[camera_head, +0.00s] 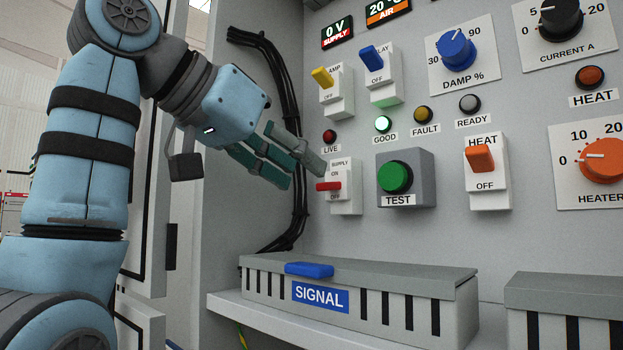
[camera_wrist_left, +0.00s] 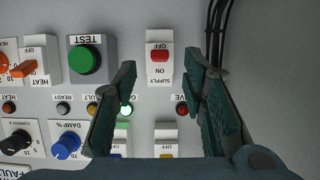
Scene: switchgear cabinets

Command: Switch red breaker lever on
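The red breaker lever (camera_head: 329,186) is on the white SUPPLY breaker (camera_head: 349,200), low on the left of the panel. It sits at the lower part of its slot, close to the OFF mark and below ON. In the left wrist view the breaker is upside down, with the red lever (camera_wrist_left: 160,53) near OFF. My left gripper (camera_head: 306,174) is open and empty, with its fingertips just left of the breaker in the head view. In the wrist view its fingers (camera_wrist_left: 160,62) are apart, one on each side of the breaker. I see no contact with the lever. My right gripper is not in view.
The green TEST button (camera_head: 394,177) and orange HEAT switch (camera_head: 480,158) are right of the breaker. The supply display (camera_head: 337,33) reads 0 V. The GOOD lamp (camera_head: 383,124) glows green; the LIVE lamp (camera_head: 330,137) looks dark. A SIGNAL box (camera_head: 390,280) sits below. Black cables (camera_head: 287,90) run behind my gripper.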

